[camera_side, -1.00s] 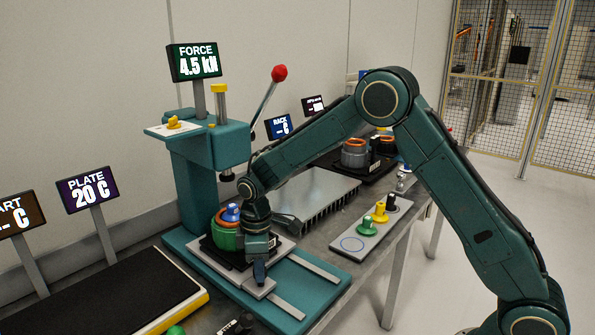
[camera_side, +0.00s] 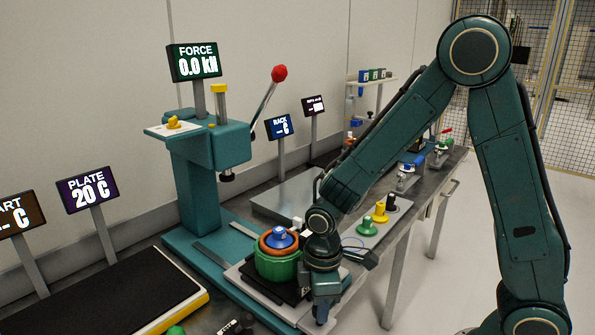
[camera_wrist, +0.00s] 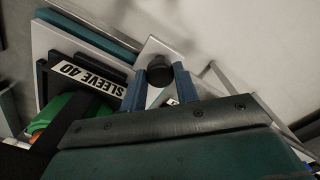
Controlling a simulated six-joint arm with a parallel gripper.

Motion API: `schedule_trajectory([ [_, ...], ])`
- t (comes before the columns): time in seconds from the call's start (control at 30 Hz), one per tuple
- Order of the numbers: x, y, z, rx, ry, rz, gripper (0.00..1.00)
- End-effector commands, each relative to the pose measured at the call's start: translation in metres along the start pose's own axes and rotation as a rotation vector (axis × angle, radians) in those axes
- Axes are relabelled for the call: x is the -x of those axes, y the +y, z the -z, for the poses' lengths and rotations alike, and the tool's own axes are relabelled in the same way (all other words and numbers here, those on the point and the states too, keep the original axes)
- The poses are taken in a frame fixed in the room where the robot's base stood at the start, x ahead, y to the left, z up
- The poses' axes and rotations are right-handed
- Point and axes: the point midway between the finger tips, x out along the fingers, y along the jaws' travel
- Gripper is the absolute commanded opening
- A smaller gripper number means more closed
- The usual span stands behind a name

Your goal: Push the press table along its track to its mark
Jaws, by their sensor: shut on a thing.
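The press table, a pale grey plate (camera_side: 245,283), sits at the front end of its track, out from under the press head. It carries a black fixture with a green housing (camera_side: 278,266), an orange ring and a blue plug. In the wrist view a label "SLEEVE 40" (camera_wrist: 88,75) is on the fixture. My gripper (camera_side: 322,312) is low at the table's front right edge. In the wrist view its blue fingers (camera_wrist: 160,84) are shut around the table's black knob (camera_wrist: 159,70). I cannot make out the mark.
The teal press (camera_side: 210,150) stands behind, with a red-knobbed lever (camera_side: 279,73) and a force display (camera_side: 194,63) reading 0.0 kN. A tray of coloured knobs (camera_side: 375,225) is right of my wrist.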

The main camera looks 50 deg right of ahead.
Motion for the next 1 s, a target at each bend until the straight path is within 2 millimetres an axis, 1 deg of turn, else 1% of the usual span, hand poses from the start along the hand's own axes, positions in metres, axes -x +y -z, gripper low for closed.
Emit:
schedule_trajectory([
  [0.03,0.001,-0.007,-0.007,0.001,-0.001,0.001,0.00],
  [0.1,0.001,-0.014,-0.014,0.001,0.000,0.000,0.00],
  [0.3,0.000,-0.027,-0.027,0.001,0.001,-0.001,0.00],
  [0.5,0.000,-0.032,-0.032,0.000,-0.001,0.001,0.00],
  [0.77,0.000,-0.033,-0.033,0.001,-0.005,0.006,0.00],
  [0.8,0.000,-0.034,-0.033,0.002,-0.006,0.007,0.34],
  [0.9,0.000,-0.033,-0.033,0.002,-0.004,0.005,0.52],
  [1.0,0.000,-0.033,-0.032,0.001,-0.003,0.003,0.52],
])
